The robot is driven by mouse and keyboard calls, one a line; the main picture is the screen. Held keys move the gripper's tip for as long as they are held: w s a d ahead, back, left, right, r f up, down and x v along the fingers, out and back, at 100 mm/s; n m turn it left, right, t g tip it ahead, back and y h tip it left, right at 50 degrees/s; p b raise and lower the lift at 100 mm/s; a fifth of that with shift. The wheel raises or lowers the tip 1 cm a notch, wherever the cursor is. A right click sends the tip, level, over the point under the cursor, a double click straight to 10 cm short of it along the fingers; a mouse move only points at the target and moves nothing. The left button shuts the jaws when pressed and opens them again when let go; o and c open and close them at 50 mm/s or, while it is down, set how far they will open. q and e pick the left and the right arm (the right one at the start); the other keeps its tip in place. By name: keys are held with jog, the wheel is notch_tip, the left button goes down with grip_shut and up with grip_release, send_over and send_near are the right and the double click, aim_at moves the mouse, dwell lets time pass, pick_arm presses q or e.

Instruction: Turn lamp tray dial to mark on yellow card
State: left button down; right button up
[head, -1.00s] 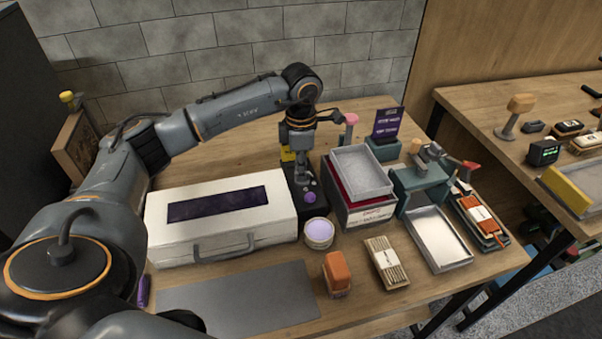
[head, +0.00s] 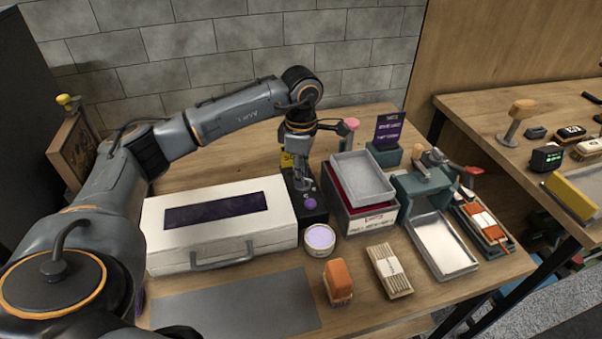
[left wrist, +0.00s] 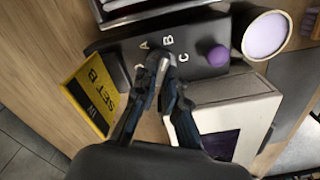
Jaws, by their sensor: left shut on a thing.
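The dark control box (head: 318,216) stands beside the white case (head: 225,237) with its dark purple window. In the left wrist view the dark box (left wrist: 200,69) carries white letters A, B and C, a partly hidden further mark, and a purple knob (left wrist: 218,56). My left gripper (left wrist: 163,62) points down and is shut on the dial among the letters. The fingertips mostly hide the dial, so its pointer direction is unclear. My right gripper is out of view.
A round purple-topped tin (head: 320,238) sits just in front of the box. A grey tray (head: 363,178) on a red-and-white box stands close to its right. A grey mat (head: 235,306), orange brush (head: 338,281) and bundled sticks (head: 389,270) lie at the front.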

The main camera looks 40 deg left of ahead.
pick_arm(q)
jog(key=shift+w+r, duration=0.1)
jog(key=shift+r, duration=0.05)
jog(key=c, duration=1.4)
grip_release()
notch_tip(320, 180, up, 12)
